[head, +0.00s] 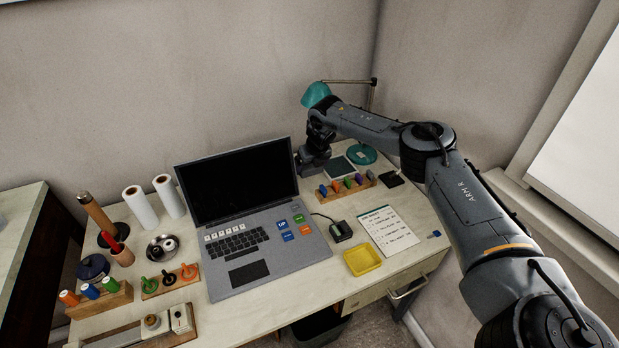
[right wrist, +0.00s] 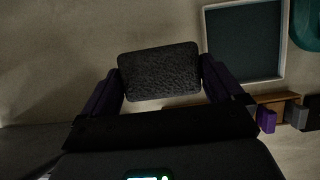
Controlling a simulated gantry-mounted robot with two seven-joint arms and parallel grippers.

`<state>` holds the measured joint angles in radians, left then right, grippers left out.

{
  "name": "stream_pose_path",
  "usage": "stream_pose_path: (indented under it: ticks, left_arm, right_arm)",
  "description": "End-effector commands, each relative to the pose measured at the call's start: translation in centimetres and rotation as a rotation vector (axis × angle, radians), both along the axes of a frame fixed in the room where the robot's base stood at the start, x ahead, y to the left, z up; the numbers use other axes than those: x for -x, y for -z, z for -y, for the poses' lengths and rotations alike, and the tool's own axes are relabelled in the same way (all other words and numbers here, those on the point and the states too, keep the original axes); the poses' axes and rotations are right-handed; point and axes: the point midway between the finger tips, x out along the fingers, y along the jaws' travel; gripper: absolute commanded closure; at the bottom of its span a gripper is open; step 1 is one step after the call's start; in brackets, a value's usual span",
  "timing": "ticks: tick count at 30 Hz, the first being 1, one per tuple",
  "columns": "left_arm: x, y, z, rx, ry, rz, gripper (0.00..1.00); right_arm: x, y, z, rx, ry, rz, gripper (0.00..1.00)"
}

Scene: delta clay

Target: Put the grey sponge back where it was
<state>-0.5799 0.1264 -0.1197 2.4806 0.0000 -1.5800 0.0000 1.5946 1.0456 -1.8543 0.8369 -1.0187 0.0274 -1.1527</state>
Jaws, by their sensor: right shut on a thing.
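The grey sponge (right wrist: 160,72) shows in the right wrist view as a dark, rough rectangular block. My right gripper (right wrist: 160,80) is shut on it, with one finger at each short side. In the head view my right gripper (head: 312,164) is at the back of the desk, just right of the laptop screen; the sponge is hidden there. I cannot tell whether the sponge touches the desk top. A dark square panel with a pale rim (right wrist: 245,45) lies just right of the sponge; it also shows in the head view (head: 341,168). My left gripper is not in view.
The open laptop (head: 240,225) stands left of the gripper. A wooden rack with coloured pieces (head: 347,187) is in front of it. A teal dish (head: 361,154) and a teal lamp (head: 316,94) are close by. A yellow tray (head: 362,260) and checklist (head: 388,231) lie nearer the front.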

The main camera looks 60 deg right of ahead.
Motion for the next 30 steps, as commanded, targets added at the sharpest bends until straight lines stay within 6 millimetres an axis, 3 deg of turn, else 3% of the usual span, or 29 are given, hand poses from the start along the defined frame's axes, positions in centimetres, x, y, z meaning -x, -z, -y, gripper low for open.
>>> stream_pose_path:
  ticks: [7, 15, 27, 28, 30]
  left_arm:
    - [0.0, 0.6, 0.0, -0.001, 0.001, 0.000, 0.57]
    - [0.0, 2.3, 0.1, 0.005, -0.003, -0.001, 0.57]
    - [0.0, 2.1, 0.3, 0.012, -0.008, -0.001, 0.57]
    - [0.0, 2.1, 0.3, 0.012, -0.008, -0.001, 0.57]
    - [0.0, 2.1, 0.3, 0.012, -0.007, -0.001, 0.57]
  right_arm:
    - [-0.4, 0.9, -0.1, 0.000, -0.001, -0.001, 0.44]
    - [-0.4, 4.2, -0.1, -0.001, 0.000, -0.001, 0.44]
    - [-0.4, 4.4, -0.1, -0.001, 0.000, -0.001, 0.44]
    - [-0.4, 4.5, -0.1, -0.001, 0.000, -0.001, 0.05]
    - [-0.4, 4.5, -0.1, -0.001, 0.000, -0.001, 0.00]
